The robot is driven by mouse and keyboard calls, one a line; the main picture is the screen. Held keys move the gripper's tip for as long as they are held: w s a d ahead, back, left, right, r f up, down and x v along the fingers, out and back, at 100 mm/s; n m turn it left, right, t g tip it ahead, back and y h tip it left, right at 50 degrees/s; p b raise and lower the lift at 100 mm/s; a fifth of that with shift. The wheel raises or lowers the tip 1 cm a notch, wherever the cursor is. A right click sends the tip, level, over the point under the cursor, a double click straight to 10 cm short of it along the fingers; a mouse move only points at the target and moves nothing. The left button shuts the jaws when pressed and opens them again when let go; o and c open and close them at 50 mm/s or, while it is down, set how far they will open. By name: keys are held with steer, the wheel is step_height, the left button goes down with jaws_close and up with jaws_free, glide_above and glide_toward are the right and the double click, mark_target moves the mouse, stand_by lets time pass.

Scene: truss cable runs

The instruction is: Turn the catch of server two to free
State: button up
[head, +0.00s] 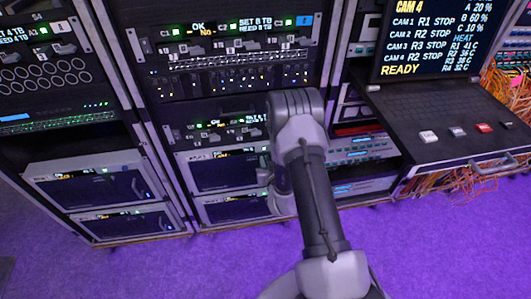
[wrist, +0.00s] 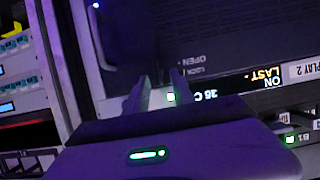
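In the wrist view a dark-fronted unit (wrist: 225,40) fills the top, and its edge carries a label reading "PLAY 2" (wrist: 303,69). Small "LOCK" and "OPEN" marks (wrist: 198,66) show on its face, upside down in this view. My gripper (wrist: 161,78) is close to this face, beside those marks, with a gap between its two fingers. The catch itself is not clearly visible; the fingers and dark shadow cover that spot. I cannot tell whether the fingers touch it. In the head view my arm hides my gripper and part of the rack.
A small display reading "ON" and "LAST" (wrist: 263,79) is lit beside the label. In the head view, a console shelf (head: 455,125) juts out at the right, with orange cables (head: 470,183) below. Purple floor (head: 430,250) is clear in front.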

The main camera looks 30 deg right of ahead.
steer(key=shift+s, duration=0.1)
jaws_close()
steer(key=shift+a, duration=0.1)
stand_by(0.3)
steer(key=shift+a+n+h, duration=0.25)
steer(key=shift+n+h, duration=0.65)
steer(key=shift+n, duration=0.3)
steer(key=n, duration=0.1)
steer(key=h, duration=0.1)
steer(key=n, duration=0.1)
steer(key=shift+w+a+f+n+h, duration=0.15)
steer(key=shift+w+a+n+h, duration=0.15)
steer(key=shift+h, duration=0.1)
steer(key=n, duration=0.1)
steer(key=n+h, duration=0.2)
steer(key=n, duration=0.1)
steer(key=shift+a+f, duration=0.25)
steer(key=shift+f, duration=0.1)
steer(key=n+h, duration=0.1)
steer(key=n, duration=0.1)
steer(key=n+t, duration=0.1)
steer(key=n, duration=0.1)
steer(key=shift+w+a+f+h, duration=0.1)
steer(key=shift+f+h, duration=0.25)
steer(key=shift+h, duration=0.05)
steer(key=shift+n+t, duration=0.3)
